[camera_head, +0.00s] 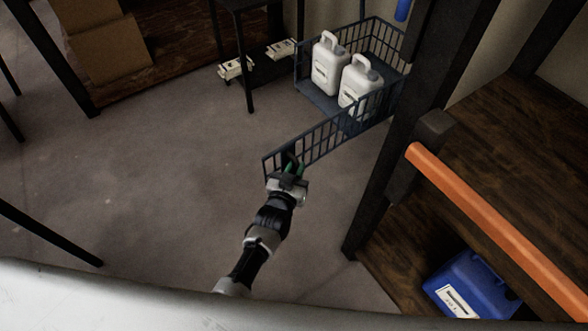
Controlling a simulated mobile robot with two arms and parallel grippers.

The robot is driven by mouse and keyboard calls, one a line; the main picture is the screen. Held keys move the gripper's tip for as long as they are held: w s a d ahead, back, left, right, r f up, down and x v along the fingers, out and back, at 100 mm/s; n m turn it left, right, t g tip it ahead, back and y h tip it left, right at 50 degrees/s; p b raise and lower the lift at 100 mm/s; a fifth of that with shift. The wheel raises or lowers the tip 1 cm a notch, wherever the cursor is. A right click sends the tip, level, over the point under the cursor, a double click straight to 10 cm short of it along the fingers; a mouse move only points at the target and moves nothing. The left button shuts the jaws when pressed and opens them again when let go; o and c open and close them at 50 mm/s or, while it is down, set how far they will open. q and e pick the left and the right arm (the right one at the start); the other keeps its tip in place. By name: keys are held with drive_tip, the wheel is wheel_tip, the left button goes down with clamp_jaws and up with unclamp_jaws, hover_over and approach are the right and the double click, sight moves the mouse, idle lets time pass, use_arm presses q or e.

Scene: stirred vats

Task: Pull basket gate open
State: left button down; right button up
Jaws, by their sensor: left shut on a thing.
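The blue wire basket (318,98) stands on the floor at the upper right. Its barred gate (325,140) stands swung out from the basket toward the lower left. Two white jugs, one at the back (327,68) and one nearer (355,82), stand in the basket; the gate's bars partly cover the nearer one. My left gripper (290,168) is shut on the gate's free end, at its lower left. Its fingertips are partly hidden against the bars. My right gripper is not in view.
A dark post and rack with an orange beam (490,222) stand close on the right. A blue canister (470,287) sits on its lower shelf. A small dark table (250,75) stands left of the basket, and cardboard boxes (108,45) sit upper left. The floor left of the gate is clear.

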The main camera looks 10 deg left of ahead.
use_arm(q)
drive_tip(key=shift+w+d+r, duration=0.1)
drive_tip(key=shift+d+r, duration=0.05)
drive_tip(key=shift+r, duration=0.1)
drive_tip(key=c, duration=1.3)
unclamp_jaws()
drive_tip(key=shift+o, duration=1)
drive_tip(key=shift+w+d+f, duration=0.1)
drive_tip(key=shift+f, duration=0.1)
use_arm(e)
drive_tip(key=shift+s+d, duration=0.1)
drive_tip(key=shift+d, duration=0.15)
use_arm(q)
drive_tip(key=v, duration=1.1)
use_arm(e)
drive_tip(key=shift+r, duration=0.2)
